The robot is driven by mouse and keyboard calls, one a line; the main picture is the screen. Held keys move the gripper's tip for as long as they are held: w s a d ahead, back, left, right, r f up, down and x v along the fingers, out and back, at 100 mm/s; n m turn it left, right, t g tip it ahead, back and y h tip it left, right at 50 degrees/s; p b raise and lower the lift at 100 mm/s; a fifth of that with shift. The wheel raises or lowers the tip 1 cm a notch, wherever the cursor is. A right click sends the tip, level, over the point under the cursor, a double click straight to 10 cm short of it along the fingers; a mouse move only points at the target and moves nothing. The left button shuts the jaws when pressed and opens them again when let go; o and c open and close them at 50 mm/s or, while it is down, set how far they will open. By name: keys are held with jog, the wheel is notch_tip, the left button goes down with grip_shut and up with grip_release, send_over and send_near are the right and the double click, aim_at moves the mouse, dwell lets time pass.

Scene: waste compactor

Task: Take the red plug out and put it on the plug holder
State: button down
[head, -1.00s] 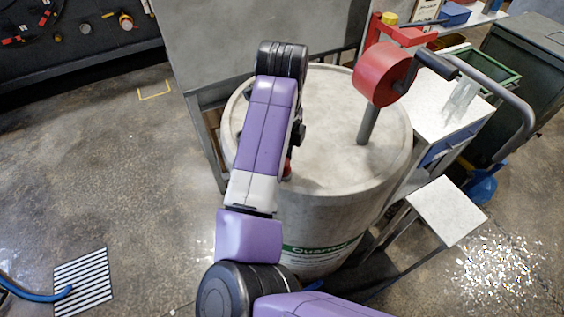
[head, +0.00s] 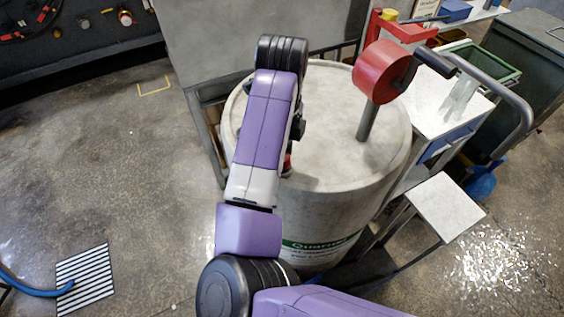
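A small red piece (head: 287,163) shows at the right edge of my purple arm, at the near left part of the drum's top. It may be the red plug, but most of it is hidden by the arm. The large grey drum (head: 345,120) stands upright with a green-banded label on its front. My arm reaches over the left side of its top. My gripper is hidden behind the arm links, so its fingers and any contact with the red piece do not show. I cannot make out which thing is the plug holder.
A red drum-shaped pump with a black handle (head: 381,71) rises on a grey post from the drum's top. A white-topped cart (head: 430,108) and a small white step (head: 445,207) stand to the right. A striped floor plate (head: 86,280) lies left. The left floor is mostly clear.

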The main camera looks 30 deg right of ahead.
jog(key=shift+r, duration=0.15)
jog(key=shift+r+p, duration=1.2)
jog(key=shift+p, duration=0.1)
jog(key=shift+r, duration=1.1)
